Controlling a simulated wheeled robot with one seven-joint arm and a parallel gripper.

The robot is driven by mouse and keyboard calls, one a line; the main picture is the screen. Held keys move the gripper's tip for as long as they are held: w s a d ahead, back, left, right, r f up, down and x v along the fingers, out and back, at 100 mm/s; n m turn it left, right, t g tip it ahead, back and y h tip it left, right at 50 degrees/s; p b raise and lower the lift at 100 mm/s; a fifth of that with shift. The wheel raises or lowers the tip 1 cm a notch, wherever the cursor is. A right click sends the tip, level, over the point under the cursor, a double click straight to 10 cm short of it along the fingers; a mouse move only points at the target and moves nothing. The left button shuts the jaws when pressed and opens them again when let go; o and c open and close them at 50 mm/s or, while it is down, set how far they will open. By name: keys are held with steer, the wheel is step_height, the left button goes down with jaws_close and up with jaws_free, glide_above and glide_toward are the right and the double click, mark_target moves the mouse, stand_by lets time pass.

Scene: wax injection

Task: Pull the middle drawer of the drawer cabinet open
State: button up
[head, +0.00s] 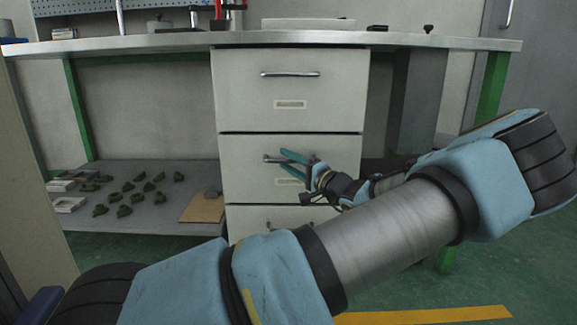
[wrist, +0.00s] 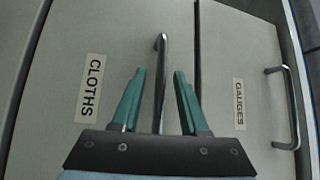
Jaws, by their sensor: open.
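The drawer cabinet (head: 219,110) stands under the workbench with a stack of pale drawers. The middle drawer (head: 240,190) looks shut, flush with the top drawer (head: 290,85). In the wrist view, its front bears the label CLOTHS (wrist: 90,88). My gripper (head: 281,161) is at the middle drawer's handle (head: 268,159), reaching in from the right. In the wrist view, the handle (wrist: 161,50) runs between the two open teal fingers (wrist: 157,90), with a gap on each side. Part of the handle is hidden by my gripper in the head view.
The top drawer, labelled GAUGES (wrist: 238,100), has its own handle (wrist: 290,110). A bottom drawer (head: 250,222) is partly behind my arm. A low shelf (head: 150,218) at left holds several green parts (head: 125,211) and a brown board (head: 203,209). The workbench top (head: 180,42) overhangs.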

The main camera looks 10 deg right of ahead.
jaws_close()
stand_by(0.4)
stand_by(1.1)
